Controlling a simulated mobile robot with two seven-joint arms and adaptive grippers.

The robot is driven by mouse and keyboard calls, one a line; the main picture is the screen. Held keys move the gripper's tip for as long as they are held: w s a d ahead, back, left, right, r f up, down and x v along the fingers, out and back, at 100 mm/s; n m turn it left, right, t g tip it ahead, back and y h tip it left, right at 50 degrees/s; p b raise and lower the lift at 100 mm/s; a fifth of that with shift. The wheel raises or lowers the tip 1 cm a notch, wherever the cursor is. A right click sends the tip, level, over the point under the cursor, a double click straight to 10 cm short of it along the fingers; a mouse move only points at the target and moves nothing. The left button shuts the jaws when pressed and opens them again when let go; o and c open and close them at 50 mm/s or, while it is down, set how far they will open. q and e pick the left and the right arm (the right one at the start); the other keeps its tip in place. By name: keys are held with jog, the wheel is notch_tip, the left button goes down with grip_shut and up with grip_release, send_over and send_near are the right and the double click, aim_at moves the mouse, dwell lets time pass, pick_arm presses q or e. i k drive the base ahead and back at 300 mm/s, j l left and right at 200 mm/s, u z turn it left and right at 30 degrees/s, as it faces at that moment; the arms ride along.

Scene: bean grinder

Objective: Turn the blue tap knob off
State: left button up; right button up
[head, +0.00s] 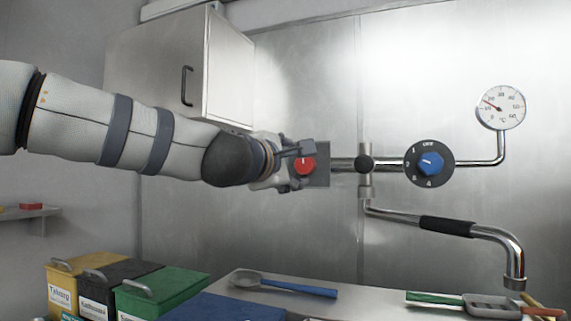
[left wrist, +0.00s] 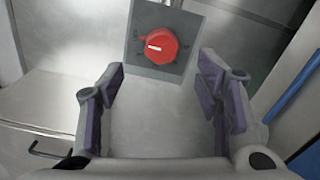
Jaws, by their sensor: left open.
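The blue tap knob (head: 431,163) sits on a round black dial on the steel wall, right of centre in the head view. The dial (head: 412,176) is marked OFF at the top with numbers around it. The knob's white mark points to the left and slightly up, away from OFF. My left gripper (head: 300,165) is open at the red knob, left of the blue one and apart from it. In the left wrist view the red knob (left wrist: 160,46) on its grey plate (left wrist: 150,72) lies ahead between the open fingers. My right gripper is not in view.
A temperature gauge (head: 500,107) is above right, and a spout (head: 490,236) hangs below. A wall cabinet (head: 170,75) is above my arm. Bins (head: 165,285) and utensils lie on the counter below.

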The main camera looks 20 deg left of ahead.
aim_at(429, 163)
jog(key=k, duration=1)
